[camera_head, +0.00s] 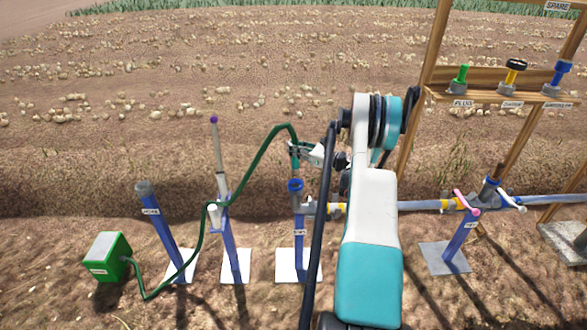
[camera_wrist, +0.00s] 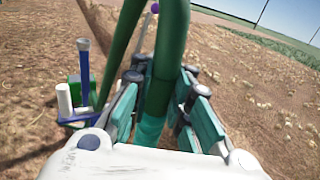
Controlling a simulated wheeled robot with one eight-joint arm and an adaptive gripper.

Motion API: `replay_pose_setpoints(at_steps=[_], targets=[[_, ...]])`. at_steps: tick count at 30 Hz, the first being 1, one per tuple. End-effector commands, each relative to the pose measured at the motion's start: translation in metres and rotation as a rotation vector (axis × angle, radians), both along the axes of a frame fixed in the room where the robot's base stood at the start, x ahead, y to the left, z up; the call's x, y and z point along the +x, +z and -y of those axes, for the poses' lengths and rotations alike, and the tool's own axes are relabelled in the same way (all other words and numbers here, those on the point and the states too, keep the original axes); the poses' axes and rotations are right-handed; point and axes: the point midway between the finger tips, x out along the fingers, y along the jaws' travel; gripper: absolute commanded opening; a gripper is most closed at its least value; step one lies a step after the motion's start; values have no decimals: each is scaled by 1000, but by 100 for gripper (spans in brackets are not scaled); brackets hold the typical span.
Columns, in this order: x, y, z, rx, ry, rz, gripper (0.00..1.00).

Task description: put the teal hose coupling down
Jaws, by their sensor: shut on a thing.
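My gripper (camera_head: 297,151) is shut on the teal hose coupling (camera_head: 295,164) at the end of the dark green hose (camera_head: 252,160). In the wrist view the coupling (camera_wrist: 150,130) stands between the pads of my gripper (camera_wrist: 160,95), with the hose rising from it. In the head view the coupling hangs roughly upright just above the blue ring-topped mouth of a standpipe (camera_head: 295,186). I cannot tell whether it touches the mouth. The wrist view hides the coupling's lower end.
The hose runs down to a green box (camera_head: 108,258) at left. A grey-capped blue post (camera_head: 156,215) and a taller post (camera_head: 228,238) stand between. A pipe (camera_head: 420,204) with valves runs right. A wooden shelf (camera_head: 500,97) holds fittings.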

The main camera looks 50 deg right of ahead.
Motion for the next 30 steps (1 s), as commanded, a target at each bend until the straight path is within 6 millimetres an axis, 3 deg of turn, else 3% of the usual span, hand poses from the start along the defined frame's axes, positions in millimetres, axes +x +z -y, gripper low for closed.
replay_pose_setpoints(at_steps=[3, 11, 18, 30], targets=[[0, -23, 0, 0, 0, 1, 0], [0, -38, 0, 0, 0, 0, 0], [0, -72, 0, 0, 0, 1, 0], [0, -76, 0, 0, 0, 0, 0]])
